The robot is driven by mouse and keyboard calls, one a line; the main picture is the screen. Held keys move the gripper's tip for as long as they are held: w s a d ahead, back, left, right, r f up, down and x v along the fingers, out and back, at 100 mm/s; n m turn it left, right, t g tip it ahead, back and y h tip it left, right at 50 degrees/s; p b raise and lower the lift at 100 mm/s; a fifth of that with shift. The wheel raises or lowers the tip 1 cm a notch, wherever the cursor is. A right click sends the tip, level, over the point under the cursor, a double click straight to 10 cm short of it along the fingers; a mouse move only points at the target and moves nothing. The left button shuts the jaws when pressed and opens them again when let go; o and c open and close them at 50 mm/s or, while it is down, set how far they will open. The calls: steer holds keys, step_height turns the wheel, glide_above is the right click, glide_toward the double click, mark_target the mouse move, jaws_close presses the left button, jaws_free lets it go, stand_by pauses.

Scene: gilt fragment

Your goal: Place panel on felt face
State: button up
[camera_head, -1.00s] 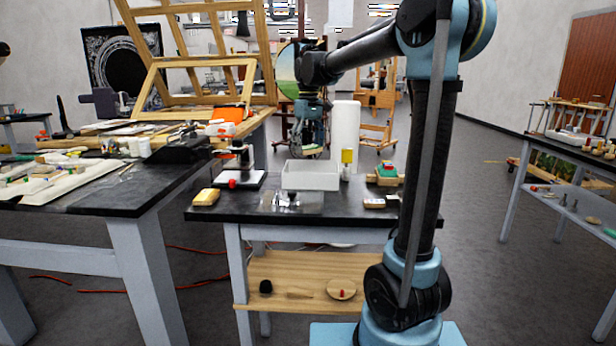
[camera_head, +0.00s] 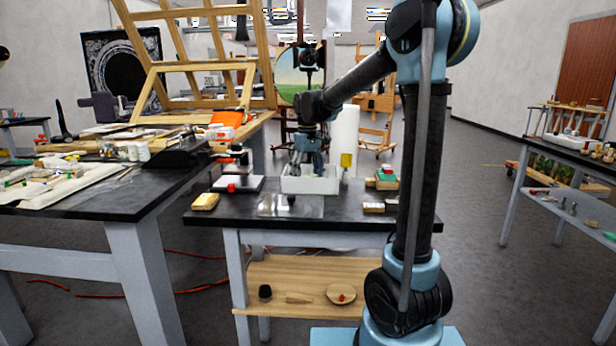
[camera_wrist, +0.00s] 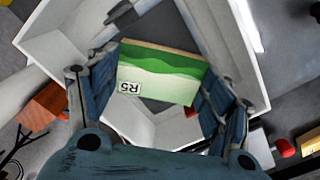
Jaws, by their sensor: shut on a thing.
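A small panel (camera_wrist: 160,72) with a painted green landscape band and an "R5" label shows between my fingers in the wrist view. My gripper (camera_head: 303,172) is shut on it, low over the white tray (camera_head: 310,186) on the dark bench. The tray's pale wall (camera_wrist: 58,32) surrounds the panel in the wrist view, with a dark grey surface (camera_wrist: 207,28) behind it. I cannot tell whether this grey surface is the felt face, or whether the panel touches anything. In the head view the panel is not clear behind my fingers.

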steer(key=shift+f, duration=0.1)
steer(key=o, duration=1.1)
steer(key=shift+c, duration=0.2)
step_height(320, 180, up, 12)
